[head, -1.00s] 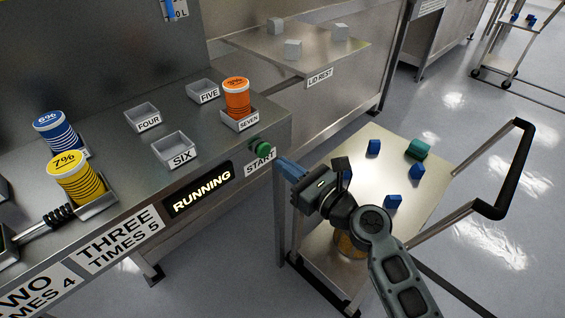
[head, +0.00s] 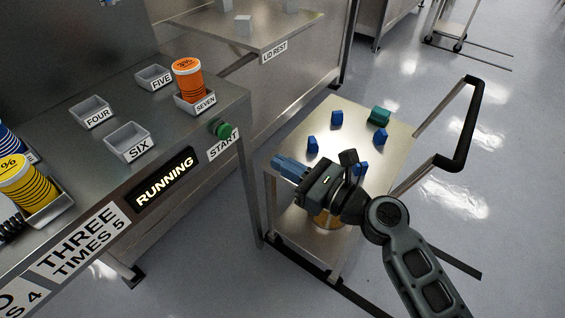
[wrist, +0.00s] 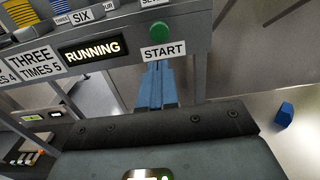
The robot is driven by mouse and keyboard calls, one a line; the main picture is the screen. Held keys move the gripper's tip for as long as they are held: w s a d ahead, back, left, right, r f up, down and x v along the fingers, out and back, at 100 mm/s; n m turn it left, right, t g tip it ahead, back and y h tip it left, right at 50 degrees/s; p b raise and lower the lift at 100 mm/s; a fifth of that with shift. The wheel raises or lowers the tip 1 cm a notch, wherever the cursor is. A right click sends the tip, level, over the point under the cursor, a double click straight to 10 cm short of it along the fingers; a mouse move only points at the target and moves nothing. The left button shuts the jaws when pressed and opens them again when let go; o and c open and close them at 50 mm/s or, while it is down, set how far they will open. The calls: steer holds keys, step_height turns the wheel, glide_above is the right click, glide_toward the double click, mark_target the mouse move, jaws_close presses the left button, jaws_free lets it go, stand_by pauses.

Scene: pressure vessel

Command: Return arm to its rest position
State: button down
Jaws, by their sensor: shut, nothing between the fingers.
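My gripper (head: 287,166) is over the left part of the metal cart, with its blue fingers together and nothing between them. In the wrist view the shut fingers (wrist: 156,87) point toward the bench front, below the green START button (wrist: 159,32). The button also shows in the head view (head: 220,129), apart from my fingers. The RUNNING display (head: 163,177) is lit beside the START label.
The cart (head: 374,152) carries several blue blocks (head: 337,117) and a teal block (head: 379,116). Its black handle (head: 466,115) rises at the right. An orange canister (head: 187,79) stands in tray SEVEN; trays FOUR, FIVE and SIX (head: 129,141) are empty. Open floor lies right.

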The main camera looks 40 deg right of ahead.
steer(key=s+f+n+g+h, duration=0.2)
steer(key=s+f+n+h, duration=0.1)
steer(key=s+n, duration=0.55)
steer(key=s+f+n+g+h, duration=0.1)
steer(key=s+f+n+h, duration=0.15)
steer(key=s+n, duration=0.6)
steer(key=s+a+r+n, duration=0.1)
steer(key=s+r+n, duration=0.4)
steer(key=s+n, duration=0.2)
steer(key=s+a+r+n, duration=0.1)
steer(key=s+r+n, duration=0.4)
steer(key=s+n, duration=0.3)
steer(key=shift+s+a+t, duration=0.25)
steer(key=shift+t, duration=0.05)
